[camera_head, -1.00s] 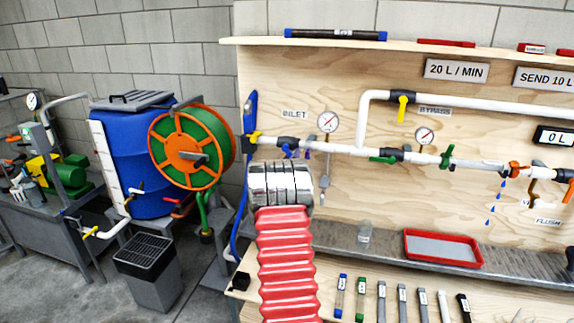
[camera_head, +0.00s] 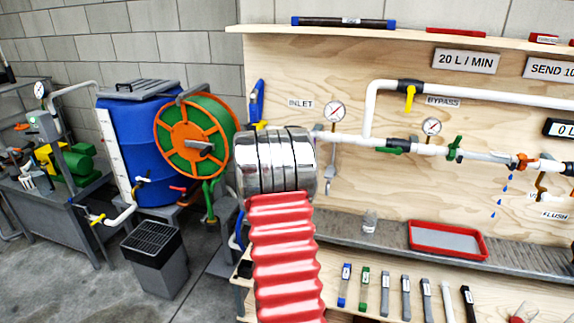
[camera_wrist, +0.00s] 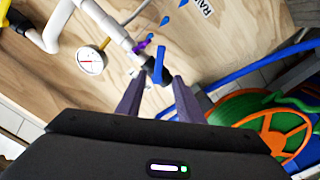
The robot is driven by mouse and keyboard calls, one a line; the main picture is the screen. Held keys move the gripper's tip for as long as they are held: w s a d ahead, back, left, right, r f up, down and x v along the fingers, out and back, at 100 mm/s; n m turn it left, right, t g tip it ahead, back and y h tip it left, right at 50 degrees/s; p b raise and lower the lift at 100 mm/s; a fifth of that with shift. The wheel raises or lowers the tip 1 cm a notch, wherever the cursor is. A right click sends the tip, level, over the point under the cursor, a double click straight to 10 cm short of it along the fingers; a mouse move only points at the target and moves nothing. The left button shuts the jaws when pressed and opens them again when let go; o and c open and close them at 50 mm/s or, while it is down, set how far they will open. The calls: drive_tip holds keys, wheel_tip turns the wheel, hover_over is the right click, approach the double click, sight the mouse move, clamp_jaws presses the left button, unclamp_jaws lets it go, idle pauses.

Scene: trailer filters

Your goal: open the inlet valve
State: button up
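The inlet valve shows in the wrist view as a dark body (camera_wrist: 158,76) on the white pipe (camera_wrist: 107,22), with a blue lever handle (camera_wrist: 160,60). My gripper (camera_wrist: 158,84) is open, its two dark fingers apart on either side of the valve and the handle's lower end. I cannot tell whether either finger touches it. In the head view my arm hides the valve and the gripper; the INLET label (camera_head: 300,104) shows above it.
A pressure gauge (camera_wrist: 90,61) and a small purple handle (camera_wrist: 142,46) are close to the valve. A blue hose (camera_wrist: 245,80) and the green-orange reel (camera_wrist: 270,132) are to the right. The bypass valve (camera_head: 410,95) and red tray (camera_head: 446,240) are right of my arm.

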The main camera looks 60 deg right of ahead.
drive_tip(key=shift+s+a, duration=0.2)
drive_tip(key=shift+a, duration=0.45)
drive_tip(key=shift+c, duration=0.7)
